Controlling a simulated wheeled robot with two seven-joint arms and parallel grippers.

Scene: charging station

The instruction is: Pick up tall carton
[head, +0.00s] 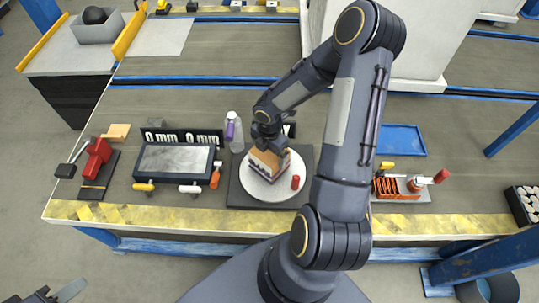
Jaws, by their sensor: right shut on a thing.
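The carton (265,170), a box with tan, white and purple bands, is over a round white plate (263,193) on a dark square base. My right gripper (268,143) reaches down from above and is shut on the top of the carton. The fingers are small and partly hidden by the wrist, and I cannot tell whether the carton's bottom touches the plate. Part of what seems to be my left gripper (58,294) shows at the bottom left corner, low and away from the table; its jaw opening is unclear.
A small red cylinder (295,182) is on the plate, right of the carton. A clear bottle with a purple part (234,132) stands close on the left. A grey screen panel (174,160), a red tool (97,157) and a blue tray (402,139) are farther out.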

